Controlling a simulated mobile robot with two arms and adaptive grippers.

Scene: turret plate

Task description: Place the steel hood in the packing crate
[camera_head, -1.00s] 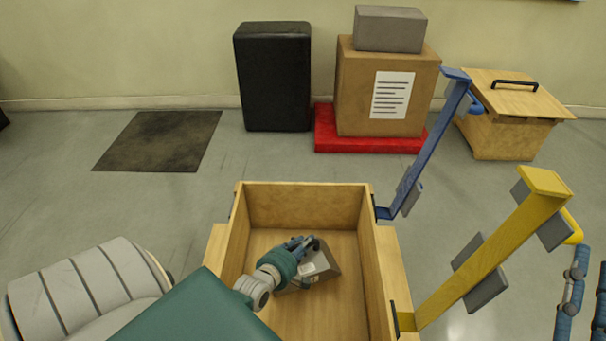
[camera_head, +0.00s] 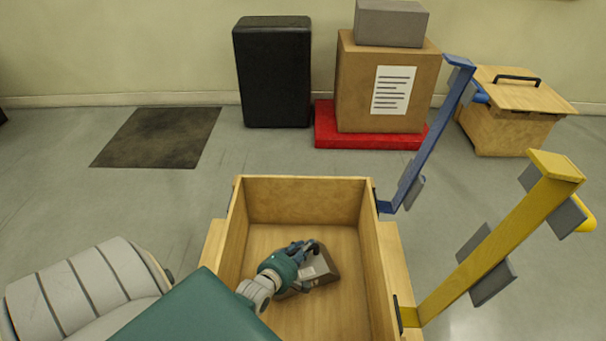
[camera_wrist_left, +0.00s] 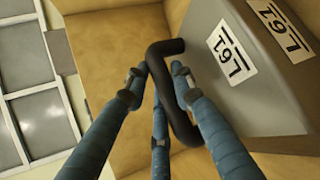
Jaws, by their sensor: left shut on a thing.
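The steel hood (camera_head: 322,268) is a grey tapered piece with a white label and a dark handle. It is inside the wooden packing crate (camera_head: 305,202), near the crate's floor; I cannot tell whether it rests on it. My left gripper (camera_head: 305,250) reaches into the crate and is shut on the hood's handle. In the left wrist view the fingers (camera_wrist_left: 155,75) close around the black handle, and the hood's side (camera_wrist_left: 245,95) with "L61"-like labels shows at the right. The arm hides part of the crate's near left. My right gripper is not seen.
Blue (camera_head: 432,135) and yellow (camera_head: 500,245) brackets stand up at the crate's right side. Behind are a black case (camera_head: 272,72), a cardboard box (camera_head: 360,85) on a red pallet (camera_head: 370,140), and a lidded wooden box (camera_head: 508,130). Floor at left holds a dark mat (camera_head: 160,137).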

